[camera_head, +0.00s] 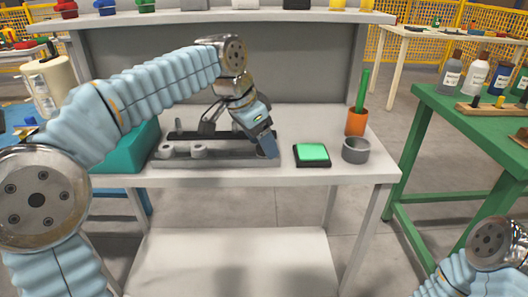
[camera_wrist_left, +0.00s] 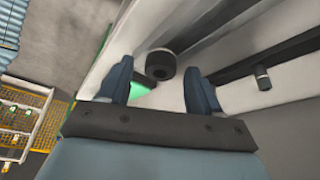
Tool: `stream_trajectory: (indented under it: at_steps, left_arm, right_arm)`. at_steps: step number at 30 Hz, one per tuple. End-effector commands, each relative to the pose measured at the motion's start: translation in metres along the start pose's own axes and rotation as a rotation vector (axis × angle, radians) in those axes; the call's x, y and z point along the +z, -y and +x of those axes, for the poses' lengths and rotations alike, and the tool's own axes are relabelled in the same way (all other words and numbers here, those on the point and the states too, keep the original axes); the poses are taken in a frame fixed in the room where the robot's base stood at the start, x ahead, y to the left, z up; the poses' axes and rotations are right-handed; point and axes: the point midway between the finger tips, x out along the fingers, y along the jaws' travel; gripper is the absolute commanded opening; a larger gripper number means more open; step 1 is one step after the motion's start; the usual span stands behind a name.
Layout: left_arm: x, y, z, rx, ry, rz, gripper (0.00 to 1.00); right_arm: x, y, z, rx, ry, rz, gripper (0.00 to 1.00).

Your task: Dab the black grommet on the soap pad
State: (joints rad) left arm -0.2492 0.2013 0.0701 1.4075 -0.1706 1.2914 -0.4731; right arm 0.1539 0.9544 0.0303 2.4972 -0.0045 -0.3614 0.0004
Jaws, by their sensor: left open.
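The soap pad (camera_head: 312,152) is a green block in a black tray at the front of the white bench, right of the dark rail fixture (camera_head: 225,160). My left gripper (camera_head: 268,149) points down at the right end of that fixture, left of the pad. In the left wrist view a dark round piece with a hole, likely the black grommet (camera_wrist_left: 160,65), shows between the open fingers (camera_wrist_left: 158,72); I cannot tell whether they touch it. Part of the green pad (camera_wrist_left: 139,91) shows beside the left finger. My right gripper is out of view.
A grey cup (camera_head: 355,150) and an orange pot (camera_head: 356,122) with a green stick stand right of the pad. A teal box (camera_head: 128,150) is at the left. A shelf (camera_head: 230,17) crosses the back. A green table (camera_head: 455,112) with bottles stands right.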

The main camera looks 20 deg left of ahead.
Motion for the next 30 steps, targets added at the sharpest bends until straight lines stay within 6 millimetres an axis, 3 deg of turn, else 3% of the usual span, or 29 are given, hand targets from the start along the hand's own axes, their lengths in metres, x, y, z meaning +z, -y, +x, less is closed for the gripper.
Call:
stream_trajectory:
  at_steps: [8, 19, 29, 30]
  left_arm:
    - [-0.0002, 0.0001, 0.0036, -0.001, -0.001, 0.0, 0.62]
    - [-0.0003, 0.0, 0.0035, -0.001, -0.001, 0.0, 0.06]
    - [-0.0008, 0.0, 0.0024, -0.001, -0.001, 0.0, 0.06]
    - [-0.0014, 0.0, 0.0011, -0.001, -0.001, 0.0, 0.01]
  right_arm:
    - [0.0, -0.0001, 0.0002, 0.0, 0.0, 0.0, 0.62]
    - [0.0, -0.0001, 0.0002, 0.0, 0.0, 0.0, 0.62]
    - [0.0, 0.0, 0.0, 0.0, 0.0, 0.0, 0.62]
    - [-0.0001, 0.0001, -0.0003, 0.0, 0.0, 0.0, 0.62]
